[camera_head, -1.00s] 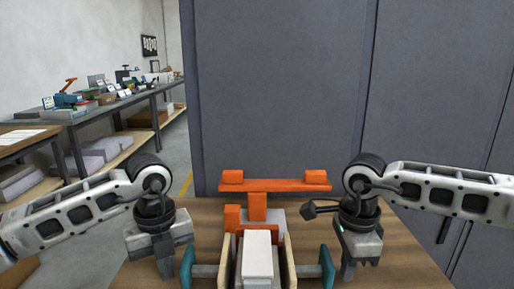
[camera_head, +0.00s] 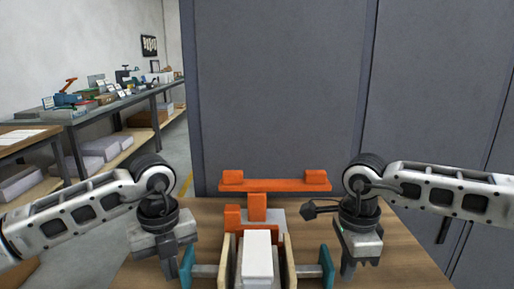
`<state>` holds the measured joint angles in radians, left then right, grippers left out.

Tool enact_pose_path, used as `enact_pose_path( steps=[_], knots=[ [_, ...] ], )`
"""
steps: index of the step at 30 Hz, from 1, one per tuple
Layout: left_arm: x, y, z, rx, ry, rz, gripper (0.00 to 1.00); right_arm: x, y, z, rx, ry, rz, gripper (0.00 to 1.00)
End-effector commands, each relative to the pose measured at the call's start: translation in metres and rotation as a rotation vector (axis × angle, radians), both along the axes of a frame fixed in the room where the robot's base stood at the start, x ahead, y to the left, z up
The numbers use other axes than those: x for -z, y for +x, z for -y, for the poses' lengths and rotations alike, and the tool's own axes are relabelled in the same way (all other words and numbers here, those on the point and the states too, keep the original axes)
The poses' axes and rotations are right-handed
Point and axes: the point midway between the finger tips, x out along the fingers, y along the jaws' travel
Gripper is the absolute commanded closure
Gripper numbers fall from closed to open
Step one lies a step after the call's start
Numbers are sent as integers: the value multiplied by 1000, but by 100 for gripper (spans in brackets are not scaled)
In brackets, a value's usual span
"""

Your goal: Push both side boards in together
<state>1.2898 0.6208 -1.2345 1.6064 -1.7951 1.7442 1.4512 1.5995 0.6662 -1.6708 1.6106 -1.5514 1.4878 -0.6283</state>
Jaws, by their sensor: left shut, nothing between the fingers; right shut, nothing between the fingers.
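An orange device (camera_head: 274,186) with a T-shaped top stands on the wooden table, with a white block (camera_head: 257,258) in front. A pale wooden side board (camera_head: 224,261) stands on each side of the block; the right one (camera_head: 289,261) shows too. Each board has a grey rod leading out to a teal end plate, left (camera_head: 186,268) and right (camera_head: 326,267). My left gripper (camera_head: 169,277) is shut and empty, just outside the left teal plate. My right gripper (camera_head: 347,273) is shut and empty, just outside the right plate. I cannot tell whether either touches. The front of the device is cut off.
The wooden table (camera_head: 410,250) is bare to the right of my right gripper. A tall grey cabinet (camera_head: 285,90) stands behind the table. A workbench (camera_head: 130,102) with several small items runs along the left wall.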

Motion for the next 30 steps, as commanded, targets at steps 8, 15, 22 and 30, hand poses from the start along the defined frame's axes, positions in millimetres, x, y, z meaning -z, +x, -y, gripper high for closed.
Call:
enact_pose_path(
  steps=[8,15,22,30],
  knots=[
    [0,0,7,1,0,1,100,0,0,0,0,0,0,100],
    [0,0,13,1,0,0,100,0,0,0,0,0,0,100],
    [0,0,16,1,0,0,100,0,0,0,0,0,0,100],
    [0,0,16,1,0,0,100,0,0,-7,-1,0,0,100]
  ],
)
